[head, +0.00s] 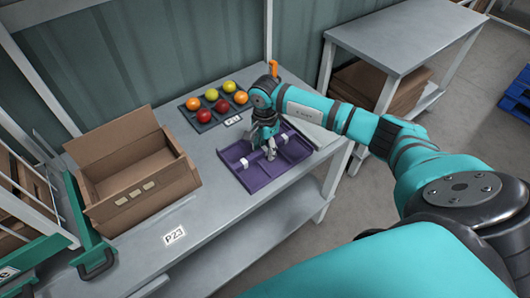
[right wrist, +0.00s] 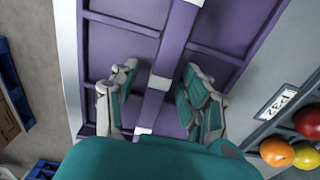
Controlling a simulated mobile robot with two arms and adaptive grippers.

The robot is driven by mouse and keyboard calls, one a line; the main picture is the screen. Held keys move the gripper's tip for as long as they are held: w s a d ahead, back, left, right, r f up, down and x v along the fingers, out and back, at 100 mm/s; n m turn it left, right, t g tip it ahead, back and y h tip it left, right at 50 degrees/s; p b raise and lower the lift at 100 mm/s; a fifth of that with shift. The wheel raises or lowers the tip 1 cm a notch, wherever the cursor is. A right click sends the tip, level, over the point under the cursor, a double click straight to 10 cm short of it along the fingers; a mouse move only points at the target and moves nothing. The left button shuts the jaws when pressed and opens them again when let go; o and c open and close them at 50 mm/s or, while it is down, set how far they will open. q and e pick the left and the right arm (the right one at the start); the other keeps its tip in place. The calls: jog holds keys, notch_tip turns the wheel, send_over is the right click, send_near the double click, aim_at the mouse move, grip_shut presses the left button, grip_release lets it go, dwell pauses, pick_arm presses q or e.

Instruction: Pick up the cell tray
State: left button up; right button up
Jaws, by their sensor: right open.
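The purple cell tray (head: 237,153) lies on the grey table, with low walls and several shallow cells. A raised purple bar with light grey bands runs along its middle, and it fills most of the right wrist view (right wrist: 235,25). My right gripper (head: 265,155) points down over the middle of the tray. In the right wrist view my right gripper (right wrist: 158,88) is open, with one finger on each side of the bar. Gaps show between the fingers and the bar. My left gripper is not in view.
An open cardboard box (head: 140,195) is at the left, near a label P23 (head: 175,236). A second table (head: 400,35) stands at back right.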

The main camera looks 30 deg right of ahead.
jog(key=shift+f, duration=0.15)
grip_shut()
dwell(0.4)
